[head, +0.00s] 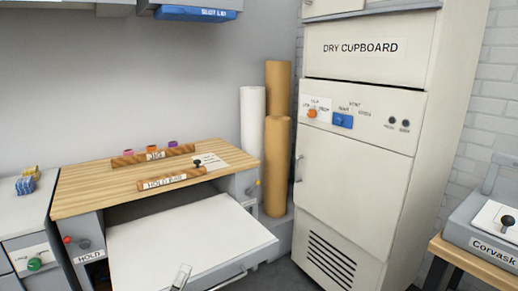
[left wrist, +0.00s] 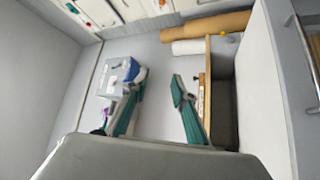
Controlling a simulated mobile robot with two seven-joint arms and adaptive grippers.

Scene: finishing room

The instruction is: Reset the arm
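My left gripper (left wrist: 158,84) shows in the left wrist view with its two green-and-grey fingers spread apart and nothing visible between them. My right gripper is in neither view.
A jig rack (head: 153,155) and a labelled wooden strip (head: 172,180) lie on the bench. Brown rolls (head: 277,165) and a white roll (head: 253,120) stand behind it. The dry cupboard (head: 355,180) is shut. A grey machine (head: 485,232) stands at right.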

